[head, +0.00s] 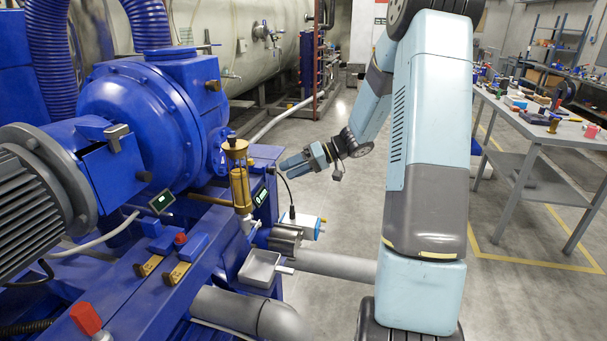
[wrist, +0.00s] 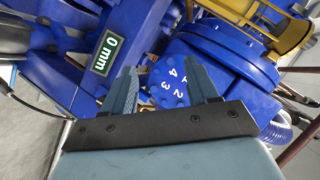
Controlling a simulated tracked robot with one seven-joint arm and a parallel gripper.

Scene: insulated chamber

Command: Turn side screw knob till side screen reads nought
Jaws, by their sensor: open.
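The side screen (wrist: 108,52), a small dark panel with a pale frame, reads "0 mm" in the wrist view. It also shows in the head view on the blue machine's right side (head: 261,196), too small to read surely. The blue screw knob (wrist: 170,82), marked with white numbers 1 to 4, appears between my fingers in the wrist view. I cannot make the knob out in the head view. My gripper (wrist: 160,68) is open, its fingers either side of the knob in the picture, with no clear contact. In the head view my gripper (head: 284,165) hangs right of the machine.
A yellow-brass cylinder (head: 239,176) stands on the machine near the side screen. A second small screen (head: 162,201) sits on its top. A grey tray (head: 260,268) and a grey pipe (head: 335,265) lie below. Open floor lies right of the machine, before a cluttered workbench (head: 545,132).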

